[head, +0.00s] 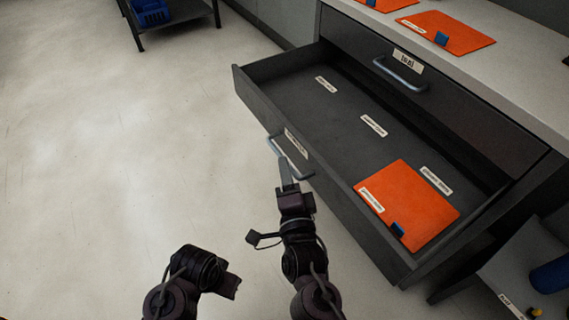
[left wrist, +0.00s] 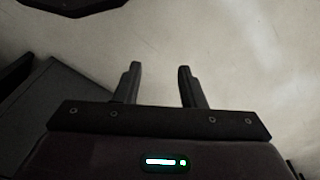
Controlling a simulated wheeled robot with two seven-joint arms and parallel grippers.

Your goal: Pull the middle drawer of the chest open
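The chest's drawer (head: 252,88) below the closed top drawer (head: 340,38) stands far out, its inside plainly visible. Its bar handle (head: 302,174) is on the front panel, under a white label. My left arm (head: 190,272) is low in the head view, away from the drawer. In the left wrist view my left gripper (left wrist: 158,84) has its fingers apart with nothing between them.
An orange folder (head: 408,202) with a blue tab lies in the open drawer, beside several white labels. More orange folders (head: 450,32) lie on the pale chest top (head: 515,62). A dark stand with a blue bin (head: 152,12) is at the back left. The floor at left is clear.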

